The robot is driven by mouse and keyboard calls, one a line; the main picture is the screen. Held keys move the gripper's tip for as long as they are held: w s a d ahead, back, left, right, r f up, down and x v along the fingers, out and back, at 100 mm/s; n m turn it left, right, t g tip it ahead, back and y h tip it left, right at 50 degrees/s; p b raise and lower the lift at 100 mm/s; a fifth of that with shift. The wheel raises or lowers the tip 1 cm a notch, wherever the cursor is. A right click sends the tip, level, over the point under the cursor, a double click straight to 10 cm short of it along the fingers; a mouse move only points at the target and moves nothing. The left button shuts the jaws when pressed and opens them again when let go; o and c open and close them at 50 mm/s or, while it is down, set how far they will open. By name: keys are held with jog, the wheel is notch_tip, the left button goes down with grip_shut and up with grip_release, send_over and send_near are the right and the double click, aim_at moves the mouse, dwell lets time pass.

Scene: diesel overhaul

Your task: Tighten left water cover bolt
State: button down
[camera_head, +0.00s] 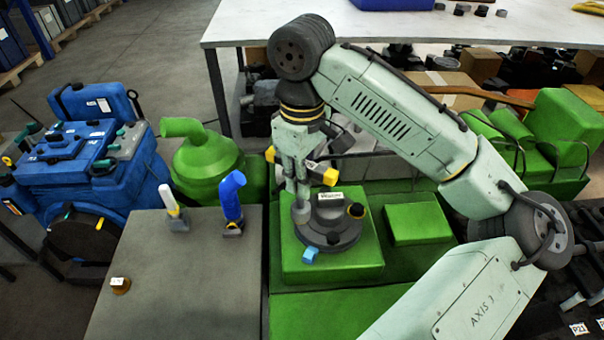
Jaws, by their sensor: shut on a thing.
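The water cover (340,232) is a dark round plate with a white label, lying on a green block. My gripper (301,196) points straight down at the cover's left rim. Its fingers are shut on the left water cover bolt, which they almost wholly hide. I cannot tell how deep this bolt is seated.
A blue engine (75,155) stands further left. A raised green block (418,222) lies to the cover's right. A white table (430,25) is behind.

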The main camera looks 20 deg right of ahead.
jog(key=m, duration=0.7)
jog(key=shift+m, duration=0.4)
jog(key=m, duration=0.4)
jog(key=shift+a+m, duration=0.1)
jog(key=shift+m, duration=0.2)
jog(key=m, duration=0.7)
jog(key=shift+f, duration=0.1)
jog(key=m, duration=1.2)
jog(key=shift+w+a, duration=0.1)
